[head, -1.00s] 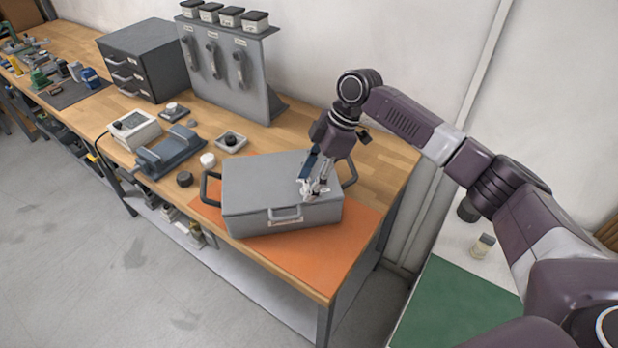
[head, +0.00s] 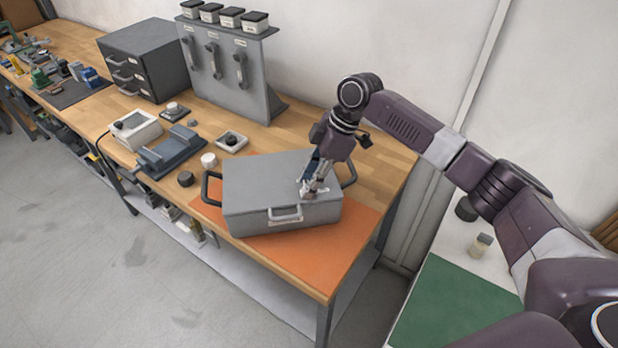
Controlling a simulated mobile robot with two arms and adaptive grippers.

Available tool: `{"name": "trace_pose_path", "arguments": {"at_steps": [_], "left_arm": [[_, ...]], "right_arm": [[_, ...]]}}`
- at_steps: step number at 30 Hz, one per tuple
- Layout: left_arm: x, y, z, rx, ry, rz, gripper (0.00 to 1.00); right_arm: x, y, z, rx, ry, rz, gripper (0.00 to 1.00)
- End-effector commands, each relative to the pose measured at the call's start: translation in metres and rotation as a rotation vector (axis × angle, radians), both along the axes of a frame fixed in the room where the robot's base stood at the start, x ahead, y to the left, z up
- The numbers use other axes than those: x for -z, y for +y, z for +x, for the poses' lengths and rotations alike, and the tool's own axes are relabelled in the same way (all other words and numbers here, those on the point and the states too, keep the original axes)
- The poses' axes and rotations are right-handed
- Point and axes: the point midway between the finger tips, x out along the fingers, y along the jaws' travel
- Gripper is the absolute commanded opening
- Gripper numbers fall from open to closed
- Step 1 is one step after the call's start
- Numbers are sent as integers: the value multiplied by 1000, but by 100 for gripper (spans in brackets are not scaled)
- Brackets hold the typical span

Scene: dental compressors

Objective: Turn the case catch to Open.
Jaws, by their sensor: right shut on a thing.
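The grey case (head: 262,184) lies with its lid down on an orange mat (head: 345,255) at the right end of the workbench. It has a pale handle (head: 284,214) on its front and dark handles at its sides. My right gripper (head: 309,192) points down at the right part of the lid, near the front edge. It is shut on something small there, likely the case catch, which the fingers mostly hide. The catch's marking cannot be read. My left gripper is not in view.
A grey drawer cabinet (head: 144,62) and an upright panel with handles (head: 226,78) stand at the back. A white device (head: 135,129), a dark blue-grey cradle (head: 171,152), a white cap (head: 208,160) and a dark knob (head: 185,179) lie left of the case. The bench right of it is clear.

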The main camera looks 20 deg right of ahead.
Motion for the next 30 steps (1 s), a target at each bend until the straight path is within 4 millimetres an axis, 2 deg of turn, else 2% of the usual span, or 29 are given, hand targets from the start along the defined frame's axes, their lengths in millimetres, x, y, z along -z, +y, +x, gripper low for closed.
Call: {"name": "trace_pose_path", "arguments": {"at_steps": [1,18,24,30], "left_arm": [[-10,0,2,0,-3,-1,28],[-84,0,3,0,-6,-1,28],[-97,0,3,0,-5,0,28],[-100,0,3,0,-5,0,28]], "right_arm": [[-4,0,-1,27,1,0,6],[-7,2,-4,531,0,2,6],[-4,4,-4,721,-1,3,6],[-2,5,-4,911,-3,5,6]]}}
